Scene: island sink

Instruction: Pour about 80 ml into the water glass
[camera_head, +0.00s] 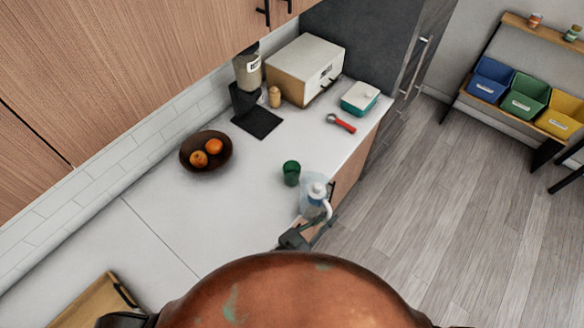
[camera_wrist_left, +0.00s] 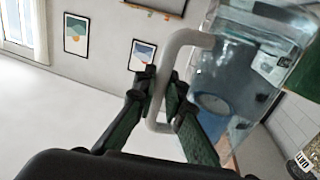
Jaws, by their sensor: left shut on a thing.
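The clear, bluish pitcher (camera_head: 312,203) with a pale lid and handle is at the counter's right edge in the head view. My left gripper (camera_head: 318,228) is shut on its handle; the left wrist view shows the fingers (camera_wrist_left: 160,95) around the grey handle (camera_wrist_left: 178,50). The pitcher body (camera_wrist_left: 228,85) fills the right of that view, partly cut off. I cannot tell its exact tilt or water level. The green water glass (camera_head: 291,173) stands upright on the counter, just left of and beyond the pitcher. Its contents cannot be made out. My right gripper is not in view.
A large copper-coloured rounded surface (camera_head: 290,292) hides the lower middle of the head view. A fruit bowl (camera_head: 186,163), a red-handled tool (camera_head: 341,123), a teal box (camera_head: 360,99) and a coffee grinder (camera_head: 247,75) stand farther back. The counter (camera_head: 215,215) left of the glass is clear.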

